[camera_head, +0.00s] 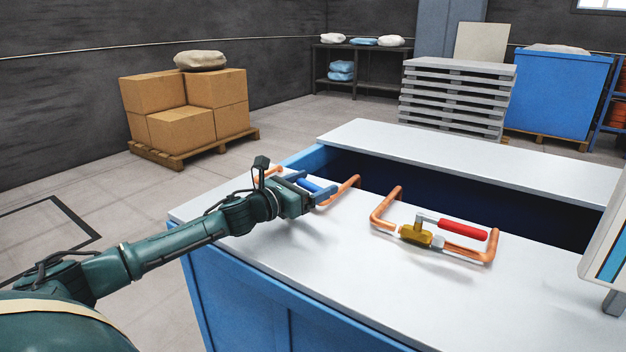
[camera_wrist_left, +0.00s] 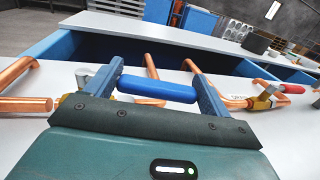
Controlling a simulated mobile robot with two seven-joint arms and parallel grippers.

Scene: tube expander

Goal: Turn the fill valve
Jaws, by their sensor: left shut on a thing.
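A blue valve handle (camera_wrist_left: 158,88) lies between the two fingers of my left gripper (camera_wrist_left: 155,72), which is shut on it. The handle also shows partly behind the fingers of my left gripper (camera_head: 318,190) in the head view (camera_head: 308,184). Its valve body is mostly hidden by the gripper. A copper pipe (camera_head: 343,190) rises beside it from the white bench top. A second valve has a brass body (camera_head: 416,236) and a red handle (camera_head: 463,229) lying along its copper pipe, to the right and apart from the gripper. My right gripper is out of view.
The white bench top (camera_head: 300,270) on a blue cabinet has a long dark opening (camera_head: 400,178) behind the valves. A white panel with a blue stripe (camera_head: 605,245) stands at the right edge. Boxes on a pallet (camera_head: 185,110) stand on the floor far left.

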